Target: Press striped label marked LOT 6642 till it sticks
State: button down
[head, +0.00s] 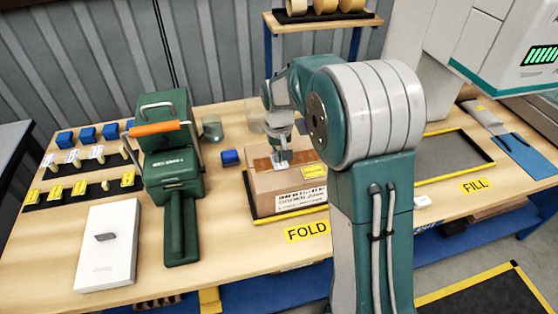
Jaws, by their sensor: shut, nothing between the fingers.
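A brown cardboard carton (262,188) sits near the middle of the table on a dark, yellow-edged mat. A strip of darker brown tape (306,156) runs across its top. A small pale patch (281,165), perhaps a label, shows on the top under my gripper (284,157). My gripper is shut and points down at the carton's top; I cannot tell whether it touches. A white label with black bars and print (300,198) is on the carton's front face. The lettering is too small to read as LOT 6642.
A green machine with an orange handle (155,129) stands left of the carton. A blue block (230,158) and a clear cup (212,128) lie between them. A white box (107,245) is at front left. A yellow-edged mat (452,165) on the right looks empty.

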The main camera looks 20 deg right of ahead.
jog(key=shift+r, duration=3.4)
jog(key=shift+s+r, duration=0.1)
jog(key=shift+r, duration=0.1)
jog(key=s+r+t, duration=0.3)
jog(key=s+r, duration=0.5)
jog(key=s, duration=0.4)
jog(key=s+t, duration=0.2)
jog(key=s, duration=1.3)
jog(key=shift+t, duration=0.3)
